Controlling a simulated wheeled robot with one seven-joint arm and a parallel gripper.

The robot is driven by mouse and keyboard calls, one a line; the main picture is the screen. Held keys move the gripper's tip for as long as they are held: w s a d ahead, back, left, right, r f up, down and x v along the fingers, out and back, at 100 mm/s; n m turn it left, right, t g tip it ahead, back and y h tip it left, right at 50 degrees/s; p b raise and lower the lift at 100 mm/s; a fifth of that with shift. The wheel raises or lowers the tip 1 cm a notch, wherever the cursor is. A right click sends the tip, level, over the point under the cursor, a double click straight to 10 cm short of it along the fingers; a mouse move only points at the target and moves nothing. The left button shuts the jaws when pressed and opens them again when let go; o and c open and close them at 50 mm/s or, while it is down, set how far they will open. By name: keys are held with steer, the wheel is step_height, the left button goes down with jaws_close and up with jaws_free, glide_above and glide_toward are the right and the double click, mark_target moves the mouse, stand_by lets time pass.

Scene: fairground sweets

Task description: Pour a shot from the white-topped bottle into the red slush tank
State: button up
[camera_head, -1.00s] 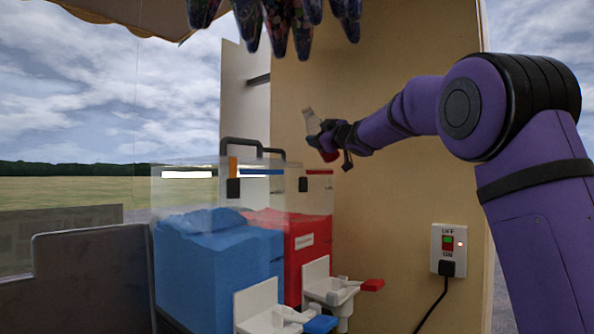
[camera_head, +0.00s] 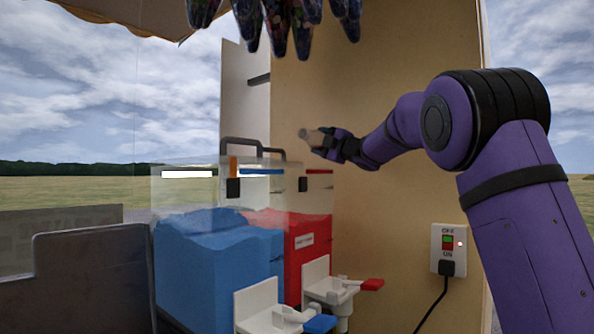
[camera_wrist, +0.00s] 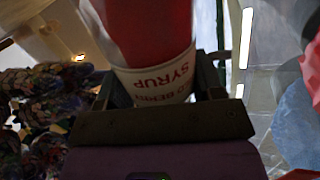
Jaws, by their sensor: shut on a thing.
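My gripper (camera_head: 331,145) is shut on a syrup bottle (camera_head: 314,138), held above the right side of the tanks. The bottle is tilted close to level, its top end pointing left. In the wrist view the bottle (camera_wrist: 152,35) shows red contents and a white label with "SYRUP" on it, between the fingers. I cannot make out its cap colour. The red slush tank (camera_head: 306,267) stands below and left of the gripper, partly hidden behind the blue slush tank. Its clear upper part (camera_head: 319,194) shows red slush low inside. No stream from the bottle is visible.
The blue slush tank (camera_head: 195,270) stands in front. Taps with a blue lever (camera_head: 320,324) and a red lever (camera_head: 372,284) project forward. Dark patterned cones (camera_head: 278,25) hang above. A tan wall (camera_head: 400,200) with a switch box (camera_head: 448,250) lies behind my arm.

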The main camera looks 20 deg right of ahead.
steer(key=shift+a+n+y, duration=0.1)
steer(key=shift+n+y, duration=0.4)
steer(key=shift+n, duration=0.8)
steer(key=shift+r+g, duration=0.1)
steer(key=shift+g, duration=0.2)
steer(key=shift+w+d+r+n+y, duration=0.1)
steer(key=shift+d+r+n+y, duration=0.15)
steer(key=shift+n, duration=0.45)
steer(key=shift+w+d+r+n, duration=0.2)
steer(key=shift+w+d+n, duration=0.05)
steer(key=shift+d+n, duration=0.1)
stand_by(0.3)
steer(key=shift+w+d, duration=0.1)
steer(key=shift+d, duration=0.05)
steer(key=shift+y, duration=0.25)
stand_by(0.4)
